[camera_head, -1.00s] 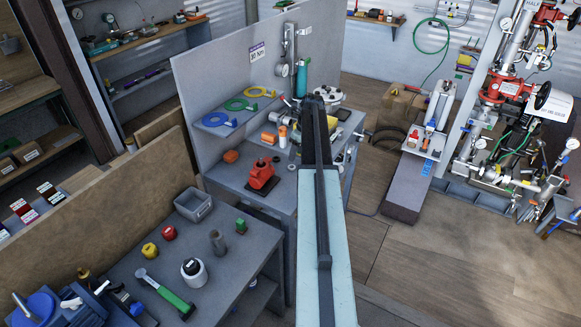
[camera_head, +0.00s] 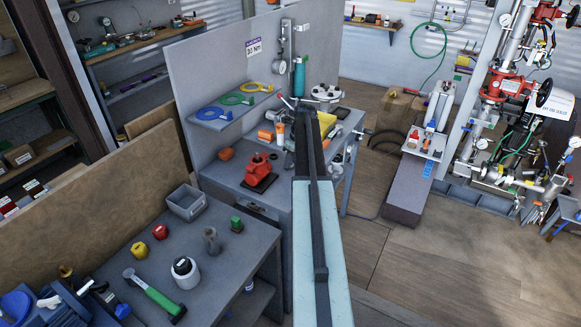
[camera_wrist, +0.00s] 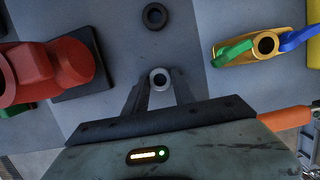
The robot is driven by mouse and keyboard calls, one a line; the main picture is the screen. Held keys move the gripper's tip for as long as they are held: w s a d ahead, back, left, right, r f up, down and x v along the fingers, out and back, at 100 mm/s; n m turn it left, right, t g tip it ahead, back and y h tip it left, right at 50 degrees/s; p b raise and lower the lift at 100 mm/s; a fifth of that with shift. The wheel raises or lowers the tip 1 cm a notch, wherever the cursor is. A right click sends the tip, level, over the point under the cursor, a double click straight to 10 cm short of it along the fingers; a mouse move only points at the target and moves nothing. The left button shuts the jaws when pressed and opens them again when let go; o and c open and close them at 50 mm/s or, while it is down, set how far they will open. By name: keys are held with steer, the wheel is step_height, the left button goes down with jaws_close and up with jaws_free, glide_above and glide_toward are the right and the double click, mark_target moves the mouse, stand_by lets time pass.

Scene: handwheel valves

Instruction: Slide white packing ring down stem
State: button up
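In the wrist view a small pale grey-white ring (camera_wrist: 160,79) lies between the two dark fingertips of my gripper (camera_wrist: 161,83). It is the only pale ring in that view and may be the packing ring. The fingers stand on either side of it, but I cannot tell whether they press on it or whether it rests on something beneath. No stem can be made out clearly. In the head view my own arm hides the gripper and ring. A black ring (camera_wrist: 154,15) lies on the grey bench beyond the fingertips.
A red body on a dark plate (camera_wrist: 45,75) stands left of the gripper, also in the head view (camera_head: 257,168). A brass part (camera_wrist: 262,45) with green and blue handles lies right. A vertical panel (camera_head: 215,75) backs the bench. The nearer bench (camera_head: 215,255) holds a hammer.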

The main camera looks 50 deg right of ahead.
jaws_close()
step_height(320, 180, up, 6)
steer(key=p, duration=0.6)
steer(key=shift+r, duration=0.15)
steer(key=shift+o, duration=0.2)
jaws_free()
jaws_close()
